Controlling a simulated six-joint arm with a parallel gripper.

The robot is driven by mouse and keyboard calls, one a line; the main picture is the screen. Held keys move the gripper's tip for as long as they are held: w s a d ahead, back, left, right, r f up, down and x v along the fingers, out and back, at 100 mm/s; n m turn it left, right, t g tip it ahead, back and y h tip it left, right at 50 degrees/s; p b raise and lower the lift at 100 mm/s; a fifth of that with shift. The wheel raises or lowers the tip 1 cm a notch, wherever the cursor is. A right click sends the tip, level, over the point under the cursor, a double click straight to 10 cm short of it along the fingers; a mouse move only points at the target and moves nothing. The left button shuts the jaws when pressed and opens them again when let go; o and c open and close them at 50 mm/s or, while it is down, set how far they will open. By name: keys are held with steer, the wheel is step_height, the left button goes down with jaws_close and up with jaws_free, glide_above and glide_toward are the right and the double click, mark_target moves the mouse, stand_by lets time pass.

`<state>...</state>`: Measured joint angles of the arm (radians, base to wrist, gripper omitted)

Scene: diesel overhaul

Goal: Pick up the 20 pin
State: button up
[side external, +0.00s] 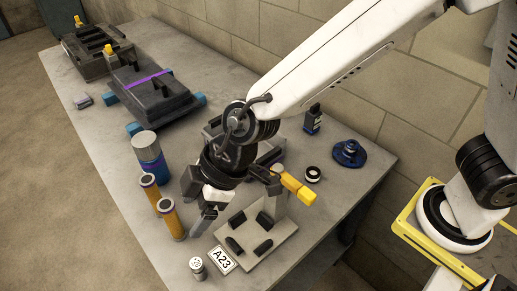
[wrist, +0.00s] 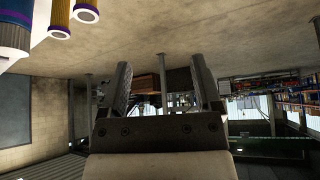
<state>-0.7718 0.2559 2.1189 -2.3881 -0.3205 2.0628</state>
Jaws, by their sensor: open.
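My gripper (side external: 196,205) hangs over the near part of the bench, its fingers apart and pointing down and to the left. In the wrist view my gripper (wrist: 164,85) shows two dark fingers spread wide with nothing held between them. I cannot identify the 20 pin for certain, as no marking 20 is readable. A small pale cylinder with a dotted top (side external: 198,268) stands at the bench's near edge, below and apart from my gripper. A white card (side external: 223,260) marked A23 lies beside it.
Orange cylinders (side external: 170,218) and a blue-and-white cylinder (side external: 150,165) stand left of my gripper. A grey plate with dark blocks (side external: 277,246) lies to the right. A dark engine part (side external: 145,95) and a blue round part (side external: 346,153) lie farther off. Bare bench (side external: 105,125) runs along the left edge.

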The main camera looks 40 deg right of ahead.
glide_toward(198, 262)
steer(key=shift+x, duration=2.5)
steer(key=shift+f, duration=0.1)
steer(key=shift+x, duration=1.2)
steer(key=shift+f, duration=0.15)
steer(key=shift+x, duration=2.45)
steer(key=shift+a, duration=0.1)
jaws_close()
